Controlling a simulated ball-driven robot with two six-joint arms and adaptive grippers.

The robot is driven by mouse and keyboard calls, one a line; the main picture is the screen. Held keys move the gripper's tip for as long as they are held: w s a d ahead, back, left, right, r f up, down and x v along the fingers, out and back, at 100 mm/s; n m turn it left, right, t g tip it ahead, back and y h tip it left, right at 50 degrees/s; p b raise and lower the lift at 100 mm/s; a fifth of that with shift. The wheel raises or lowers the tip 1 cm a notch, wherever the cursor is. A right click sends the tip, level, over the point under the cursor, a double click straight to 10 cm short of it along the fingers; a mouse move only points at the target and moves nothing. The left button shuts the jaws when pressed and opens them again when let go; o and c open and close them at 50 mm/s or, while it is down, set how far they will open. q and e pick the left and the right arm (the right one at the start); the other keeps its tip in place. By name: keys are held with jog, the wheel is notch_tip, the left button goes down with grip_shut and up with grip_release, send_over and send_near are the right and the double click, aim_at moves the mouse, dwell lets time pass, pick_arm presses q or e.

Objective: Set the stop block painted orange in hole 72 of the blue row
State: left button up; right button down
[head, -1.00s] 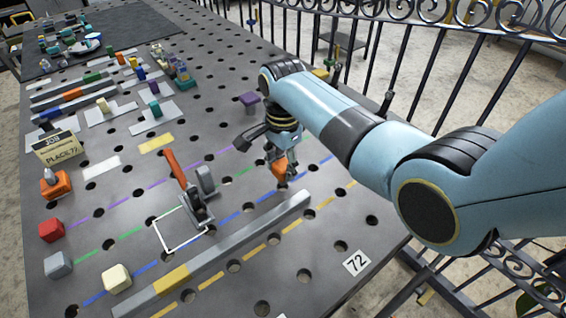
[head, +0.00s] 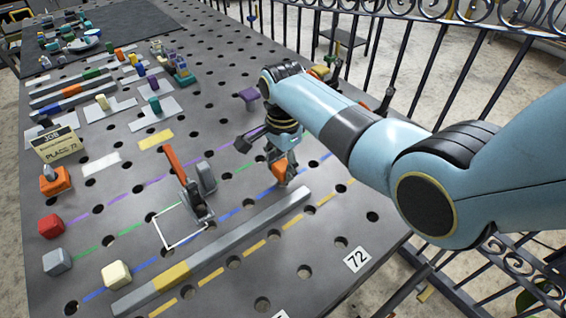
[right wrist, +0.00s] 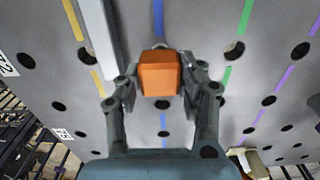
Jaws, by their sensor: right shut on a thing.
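My right gripper (head: 281,172) is shut on the orange stop block (head: 279,171), which hangs between its fingers close above the plate. In the right wrist view the orange block (right wrist: 160,73) sits between both fingertips, over the line of the blue row (right wrist: 158,18). One dark hole shows just beyond the block and another just on its near side. The blue row (head: 95,296) runs diagonally across the plate in the head view. The 72 label (head: 357,260) lies near the plate's right edge. The block's underside is hidden. My left gripper is not in view.
A long grey bar (head: 230,243) with a yellow section lies beside the blue row. A clamp with an orange handle (head: 174,168) stands left of my gripper. Red (head: 50,226), grey (head: 57,262) and cream (head: 117,274) blocks stand at left. A railing (head: 440,70) borders the right.

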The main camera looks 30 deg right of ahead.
jog(key=shift+f+b, duration=0.85)
jog(key=shift+f, duration=0.55)
dwell(0.4)
jog(key=c, duration=0.7)
grip_release()
jog(key=shift+r, duration=0.1)
notch_tip(320, 180, up, 12)
jog(key=shift+f, duration=0.1)
